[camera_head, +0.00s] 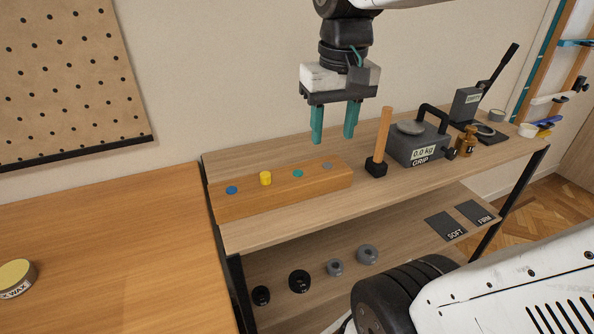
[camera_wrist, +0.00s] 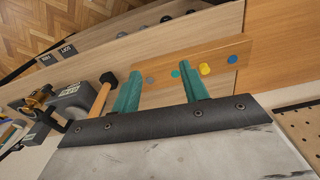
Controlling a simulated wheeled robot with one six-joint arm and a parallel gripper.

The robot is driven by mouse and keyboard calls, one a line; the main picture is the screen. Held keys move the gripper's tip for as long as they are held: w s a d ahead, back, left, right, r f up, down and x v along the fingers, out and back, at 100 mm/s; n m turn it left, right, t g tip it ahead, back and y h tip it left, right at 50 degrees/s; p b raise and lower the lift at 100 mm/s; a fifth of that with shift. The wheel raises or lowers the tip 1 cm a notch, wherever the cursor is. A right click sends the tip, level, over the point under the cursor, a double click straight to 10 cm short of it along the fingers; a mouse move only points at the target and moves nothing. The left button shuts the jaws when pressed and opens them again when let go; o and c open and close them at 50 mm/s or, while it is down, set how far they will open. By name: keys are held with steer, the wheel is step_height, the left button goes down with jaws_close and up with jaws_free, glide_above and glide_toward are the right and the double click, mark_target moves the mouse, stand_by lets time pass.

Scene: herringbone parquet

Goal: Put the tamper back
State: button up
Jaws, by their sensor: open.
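The likely tamper, a light wooden handle on a black square foot (camera_head: 376,168), stands upright on the shelf's upper board. It also shows in the wrist view (camera_wrist: 99,102), left of my fingers. My gripper (camera_head: 333,137) has two teal fingers, which are spread and empty. It hangs above the long wooden block (camera_head: 240,206), to the left of the tamper and apart from it. The fingers also show in the wrist view (camera_wrist: 159,80). The block's top has blue, teal and grey round spots and a raised yellow cylinder (camera_head: 265,178).
A grey box marked GRIP (camera_head: 415,149) stands close right of the tamper, with a small brass weight (camera_head: 466,143) beyond it. A lever device (camera_head: 466,105) is farther right. The lower board holds several round weights (camera_head: 367,254) and pads marked SOFT and FIRM (camera_head: 446,226).

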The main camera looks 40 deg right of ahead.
steer(key=s+a+f+n, duration=0.3)
steer(key=s+a+f, duration=0.2)
steer(key=s+a, duration=0.2)
steer(key=shift+a+f+n+t, duration=0.3)
steer(key=shift+a+f, duration=0.05)
steer(key=shift+f, duration=0.05)
steer(key=shift+s, duration=0.1)
stand_by(0.5)
